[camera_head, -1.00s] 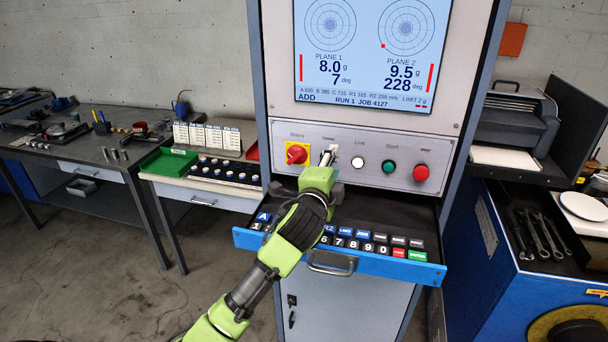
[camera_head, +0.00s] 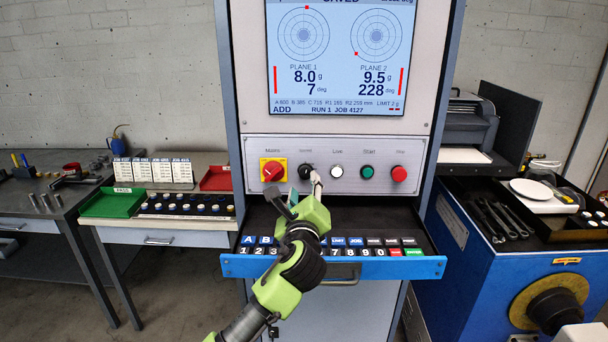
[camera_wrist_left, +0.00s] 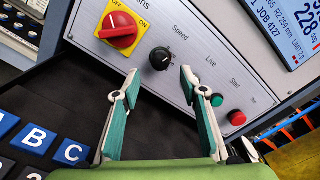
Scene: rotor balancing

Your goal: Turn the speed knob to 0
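The speed knob (camera_wrist_left: 160,58) is small, round and black, under the label "Speed" on the machine's grey panel. A small light mark shows on its face; I cannot read its exact setting. In the head view the speed knob (camera_head: 305,171) sits between the red main switch and the white Live button. My left gripper (camera_wrist_left: 159,84) is open and empty, its fingers apart just short of the knob and touching nothing. In the head view the left gripper (camera_head: 305,188) is just below and in front of the knob. My right gripper is out of view.
The red main switch (camera_head: 272,170) on its yellow plate is close left of the knob. The Live (camera_head: 337,171), green Start (camera_head: 367,172) and red (camera_head: 399,173) buttons are to the right. An open blue-fronted keyboard drawer (camera_head: 240,265) juts out below my left arm.

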